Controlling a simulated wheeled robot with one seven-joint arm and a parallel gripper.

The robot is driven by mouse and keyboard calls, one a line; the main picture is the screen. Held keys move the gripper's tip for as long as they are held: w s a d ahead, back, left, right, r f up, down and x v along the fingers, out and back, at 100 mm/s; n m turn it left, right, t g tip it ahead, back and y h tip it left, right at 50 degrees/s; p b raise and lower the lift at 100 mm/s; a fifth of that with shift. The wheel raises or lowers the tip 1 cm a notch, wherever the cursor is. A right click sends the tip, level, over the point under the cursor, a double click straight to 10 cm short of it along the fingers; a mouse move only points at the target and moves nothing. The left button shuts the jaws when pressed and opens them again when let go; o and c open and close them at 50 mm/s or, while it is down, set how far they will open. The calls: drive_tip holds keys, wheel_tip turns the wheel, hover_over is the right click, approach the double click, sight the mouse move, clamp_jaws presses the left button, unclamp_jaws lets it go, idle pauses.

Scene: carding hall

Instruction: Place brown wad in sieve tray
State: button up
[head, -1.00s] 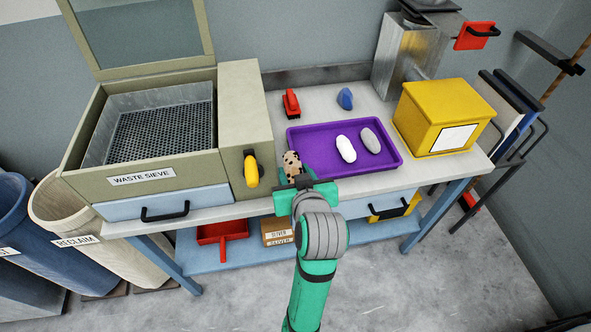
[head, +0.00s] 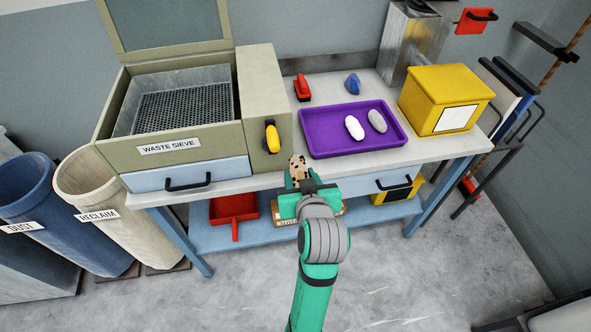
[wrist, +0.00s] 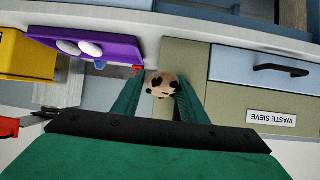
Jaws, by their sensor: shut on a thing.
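The brown wad (head: 298,165), tan with dark spots, is held between the fingers of my gripper (head: 301,180), which is shut on it in front of the bench edge. In the wrist view the wad (wrist: 163,84) sits between the green fingertips (wrist: 160,92). The sieve tray (head: 181,107) is a grey metal tray with a perforated floor. It lies inside the beige box labelled WASTE SIEVE (head: 170,148), at the left of the bench, with its lid raised. The tray looks empty. My gripper is right of and nearer than the tray.
A purple tray (head: 318,150) holds a white and a grey wad. A red brush-like thing (head: 302,88), a blue lump (head: 352,84) and a yellow box (head: 443,98) stand on the bench. A yellow handle (head: 271,138) sticks out from the sieve's panel. Bins stand at left.

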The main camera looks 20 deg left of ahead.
drive_tip(key=w+d+f+m+h, duration=0.1)
drive_tip(key=d+f, duration=0.4)
drive_tip(key=f, duration=0.5)
drive_tip(key=w+d+f+m+t+h, duration=0.1)
drive_tip(key=w+d+f+m+h, duration=0.1)
drive_tip(key=d+f, duration=0.4)
drive_tip(key=w+d+f+m+h, duration=0.2)
drive_tip(key=d+f, duration=0.4)
drive_tip(key=f, duration=0.8)
drive_tip(key=shift+d+m+t+h, duration=0.2)
drive_tip(key=shift+m+t+h, duration=0.2)
drive_tip(key=shift+m+h, duration=0.3)
drive_tip(key=shift+w+a, duration=0.1)
